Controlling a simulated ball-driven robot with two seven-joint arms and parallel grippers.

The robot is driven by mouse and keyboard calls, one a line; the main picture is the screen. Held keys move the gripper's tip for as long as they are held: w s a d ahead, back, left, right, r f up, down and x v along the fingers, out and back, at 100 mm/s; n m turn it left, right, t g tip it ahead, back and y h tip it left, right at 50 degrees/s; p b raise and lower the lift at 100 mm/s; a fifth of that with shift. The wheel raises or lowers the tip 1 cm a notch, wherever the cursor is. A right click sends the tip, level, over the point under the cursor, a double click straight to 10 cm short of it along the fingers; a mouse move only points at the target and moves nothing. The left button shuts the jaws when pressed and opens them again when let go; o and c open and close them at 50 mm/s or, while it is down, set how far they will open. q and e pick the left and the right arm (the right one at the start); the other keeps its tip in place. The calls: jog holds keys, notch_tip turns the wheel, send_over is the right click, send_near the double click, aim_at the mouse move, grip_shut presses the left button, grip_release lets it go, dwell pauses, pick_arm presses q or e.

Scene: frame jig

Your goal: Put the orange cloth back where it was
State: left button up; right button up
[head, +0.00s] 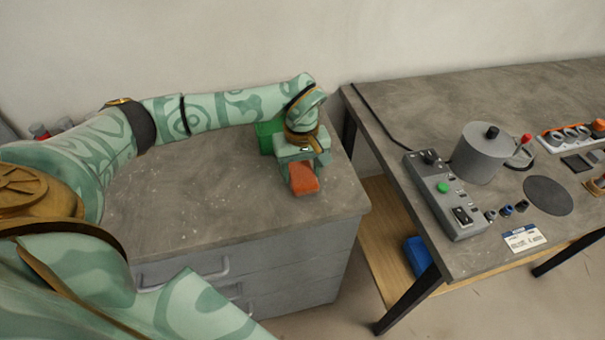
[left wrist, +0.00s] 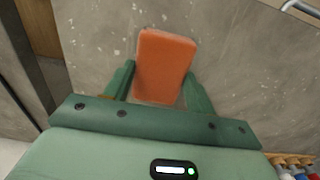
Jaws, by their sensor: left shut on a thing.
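The orange cloth (head: 304,179) is a small folded block at the right part of the grey drawer cabinet's top. It also shows in the left wrist view (left wrist: 163,66), between the two green fingers. My left gripper (head: 301,171) is shut on the cloth, pointing down at the cabinet top; in the left wrist view its fingers (left wrist: 160,85) are at the cloth's two sides. I cannot tell whether the cloth touches the surface. My right gripper is not in view.
A green box (head: 268,137) stands just behind the left gripper on the cabinet (head: 210,208). The cabinet top in front and left is clear. Across a gap at right, a workbench (head: 430,100) holds a control box (head: 445,195) and a grey cylinder (head: 482,155). A blue bin (head: 417,257) sits below.

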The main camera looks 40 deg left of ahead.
aim_at(302, 173)
pick_arm(q)
jog(key=shift+f, duration=0.75)
jog(key=shift+r, duration=0.15)
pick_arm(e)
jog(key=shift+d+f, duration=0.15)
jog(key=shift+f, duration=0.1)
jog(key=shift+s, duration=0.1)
pick_arm(q)
jog(key=o, duration=1)
notch_tip(302, 173, up, 12)
jog(key=p, duration=0.3)
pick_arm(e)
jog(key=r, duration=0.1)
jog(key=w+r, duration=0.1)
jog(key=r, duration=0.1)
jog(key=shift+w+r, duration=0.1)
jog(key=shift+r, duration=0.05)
